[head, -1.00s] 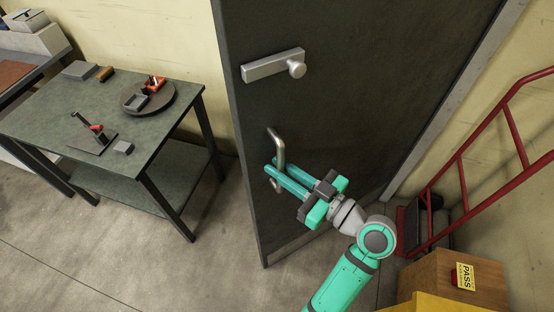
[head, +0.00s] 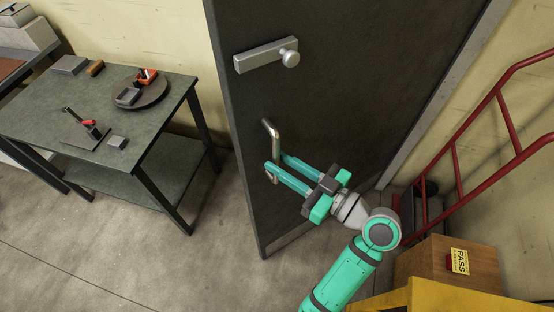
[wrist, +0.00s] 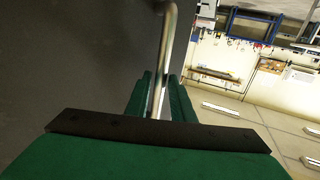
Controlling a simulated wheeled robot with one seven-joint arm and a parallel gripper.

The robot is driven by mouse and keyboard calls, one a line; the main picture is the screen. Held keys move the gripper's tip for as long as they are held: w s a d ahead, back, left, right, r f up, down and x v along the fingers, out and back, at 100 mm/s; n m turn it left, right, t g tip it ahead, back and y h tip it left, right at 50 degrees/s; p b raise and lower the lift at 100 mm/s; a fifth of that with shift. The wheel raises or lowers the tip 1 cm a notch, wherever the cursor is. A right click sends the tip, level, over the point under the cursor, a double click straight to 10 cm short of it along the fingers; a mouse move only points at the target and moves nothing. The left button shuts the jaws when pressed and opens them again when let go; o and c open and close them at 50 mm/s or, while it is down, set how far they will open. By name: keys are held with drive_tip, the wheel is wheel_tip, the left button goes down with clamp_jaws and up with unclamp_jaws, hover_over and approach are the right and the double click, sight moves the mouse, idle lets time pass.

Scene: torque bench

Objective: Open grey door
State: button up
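The dark grey door (head: 340,75) stands ajar, its free left edge swung out from the wall. It carries a silver plate with a round knob (head: 290,59) and, lower down, a metal pull handle (head: 271,135). My gripper (head: 277,162) is at the lower part of this handle, its two teal fingers spread with a visible gap. In the wrist view the handle bar (wrist: 167,45) runs down between the two fingers (wrist: 160,95). The fingers hide part of the handle, and contact with it is hard to tell.
A green workbench (head: 105,110) with a round turntable (head: 145,94) and small tools stands left of the door. A red hand-truck frame (head: 456,170), a cardboard box (head: 425,262) and a yellow surface (head: 420,297) crowd the right. The floor between bench and door is clear.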

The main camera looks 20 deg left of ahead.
drive_tip(key=v, duration=0.9)
wheel_tip(320, 180, down, 14)
drive_tip(key=w+m+t+h, duration=0.3)
drive_tip(key=m+t+h, duration=0.35)
drive_tip(key=m, duration=0.45)
drive_tip(key=s+d+f+m+t+h, duration=0.1)
drive_tip(key=s+f+m+h, duration=0.15)
drive_tip(key=f, duration=0.25)
drive_tip(key=s+d+f+m+h, duration=0.2)
drive_tip(key=f+h, duration=0.1)
drive_tip(key=f, duration=0.1)
drive_tip(key=s+d+f+m+h, duration=0.1)
drive_tip(key=s+d+h, duration=0.15)
drive_tip(key=s, duration=0.25)
drive_tip(key=s+d+f+h, duration=0.1)
drive_tip(key=s+f+h, duration=0.15)
drive_tip(key=s, duration=0.25)
drive_tip(key=s+a+r+n+t, duration=0.2)
drive_tip(key=s+r+t, duration=0.1)
drive_tip(key=s+r, duration=0.5)
drive_tip(key=shift+a+v, duration=0.25)
drive_tip(key=shift+v, duration=0.85)
